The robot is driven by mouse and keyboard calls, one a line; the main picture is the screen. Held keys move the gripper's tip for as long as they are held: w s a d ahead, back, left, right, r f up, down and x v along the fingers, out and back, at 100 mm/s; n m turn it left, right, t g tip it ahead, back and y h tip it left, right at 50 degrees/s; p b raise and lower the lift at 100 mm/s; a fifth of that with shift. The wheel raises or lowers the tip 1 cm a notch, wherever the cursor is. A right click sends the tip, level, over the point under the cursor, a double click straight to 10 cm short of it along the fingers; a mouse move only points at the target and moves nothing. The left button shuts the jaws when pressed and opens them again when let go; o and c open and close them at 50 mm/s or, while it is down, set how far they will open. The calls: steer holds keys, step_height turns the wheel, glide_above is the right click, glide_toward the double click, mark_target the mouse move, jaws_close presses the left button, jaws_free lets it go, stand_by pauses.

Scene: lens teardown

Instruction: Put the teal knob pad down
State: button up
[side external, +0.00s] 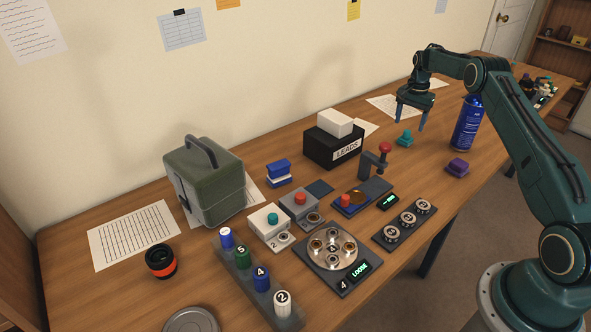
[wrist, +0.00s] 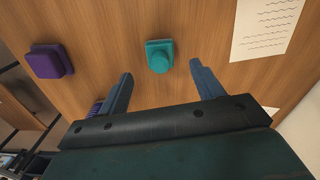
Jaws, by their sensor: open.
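The teal knob pad (side external: 404,138) rests on the wooden table to the right of the black LEADS box. In the wrist view the teal knob pad (wrist: 159,56) lies just beyond the fingertips, centred between them. My gripper (side external: 411,122) is open and empty, pointing down above the table beside the pad. In the wrist view both fingers of my gripper (wrist: 160,75) are spread wide, with nothing between them and clear of the pad.
A purple knob pad (side external: 457,167) lies nearby and a blue spray can (side external: 467,123) stands to the right. The LEADS box (side external: 333,148) holds a white block. A device with a red knob (side external: 372,165) stands in front. Paper (side external: 395,106) lies behind my gripper.

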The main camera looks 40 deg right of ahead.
mark_target(407, 131)
steer(key=shift+r, duration=2.95)
steer(key=shift+r, duration=0.1)
steer(key=a+r+n+t, duration=0.1)
steer(key=a+r+n, duration=0.3)
steer(key=a+r, duration=1)
steer(key=s+a+r+n+t+h, duration=0.15)
steer(key=s+a+r+n, duration=0.25)
steer(key=s+a+r, duration=0.45)
steer(key=s+a+r+n+t, duration=0.2)
steer(key=s+a+n, duration=0.2)
steer(key=s+a, duration=0.85)
steer(key=s+a+f+n, duration=0.2)
steer(key=s+a+f, duration=0.1)
steer(key=s, duration=0.3)
steer(key=s+a+f+n+t+y, duration=0.1)
steer(key=s+a+f+n, duration=0.1)
steer(key=s, duration=0.4)
steer(key=shift+s+a+f, duration=0.35)
steer(key=shift+a+f, duration=0.05)
steer(key=shift+f, duration=0.1)
